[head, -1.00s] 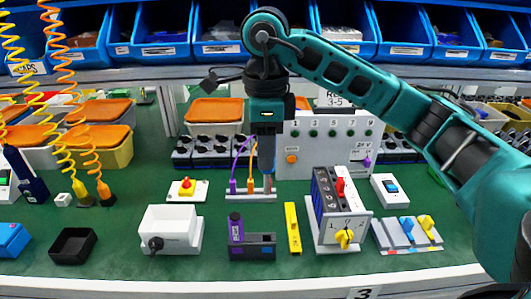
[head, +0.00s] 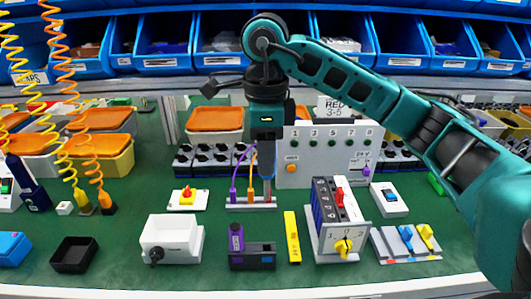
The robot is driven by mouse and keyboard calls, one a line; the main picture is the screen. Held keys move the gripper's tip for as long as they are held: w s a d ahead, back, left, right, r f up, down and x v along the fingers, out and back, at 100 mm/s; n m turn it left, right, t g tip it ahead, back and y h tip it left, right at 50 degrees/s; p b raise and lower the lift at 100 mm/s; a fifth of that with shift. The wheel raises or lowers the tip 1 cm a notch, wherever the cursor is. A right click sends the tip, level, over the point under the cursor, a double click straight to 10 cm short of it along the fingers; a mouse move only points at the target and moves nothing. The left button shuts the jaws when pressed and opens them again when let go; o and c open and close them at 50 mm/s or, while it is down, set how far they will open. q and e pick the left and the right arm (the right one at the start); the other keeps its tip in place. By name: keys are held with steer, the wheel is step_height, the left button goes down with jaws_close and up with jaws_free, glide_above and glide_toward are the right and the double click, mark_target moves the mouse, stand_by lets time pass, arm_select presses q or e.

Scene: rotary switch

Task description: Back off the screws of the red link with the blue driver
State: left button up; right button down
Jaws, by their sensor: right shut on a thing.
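My right gripper (head: 268,180) points straight down at a small rack (head: 238,205) in the middle of the bench. It is shut on a thin reddish piece standing at the rack's right end, mostly hidden by the fingers. The rotary switch unit (head: 323,252) stands to the right, with a yellow knob (head: 343,247) in front and a red piece (head: 339,182), perhaps the red link, on top. Its screws are too small to see. A blue handle (head: 406,234) lies in a grey holder (head: 390,245); I cannot tell whether it is the blue driver. My left gripper is not in view.
Purple and orange plugs stand in the rack beside the gripper. A grey panel (head: 325,170) rises behind. A white box (head: 172,238), a purple-and-black unit (head: 250,258) and a yellow bar (head: 292,238) stand in front. Coiled cords (head: 65,70) hang at left.

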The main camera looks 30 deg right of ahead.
steer(key=shift+r+p, duration=0.4)
steer(key=shift+r, duration=2.6)
